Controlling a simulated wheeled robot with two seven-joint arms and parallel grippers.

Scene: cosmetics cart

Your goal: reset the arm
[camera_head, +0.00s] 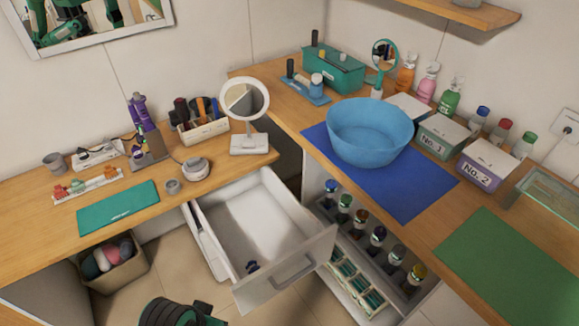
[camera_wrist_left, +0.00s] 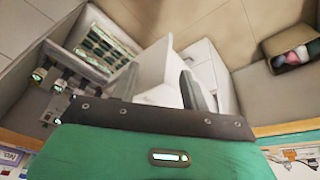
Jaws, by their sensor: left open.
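My left gripper (camera_wrist_left: 158,84) shows in the left wrist view, its two grey fingers spread apart with nothing visible between them. Past the fingers is the white pulled-out drawer (camera_wrist_left: 180,62). In the head view, the open drawer (camera_head: 262,218) has a bare floor, with a small dark object (camera_head: 252,266) at its front left. A dark green and black part of my own arm (camera_head: 180,313) shows at the bottom edge of the head view; its fingers are not clear there. My right gripper is not in view.
A blue basin (camera_head: 369,131) stands on a blue mat (camera_head: 415,199) at the right. A pull-out bottle rack (camera_head: 372,250) stands beside the drawer. A round mirror (camera_head: 246,105) stands on the left counter. A bin (camera_head: 112,268) with balls is on the floor at left.

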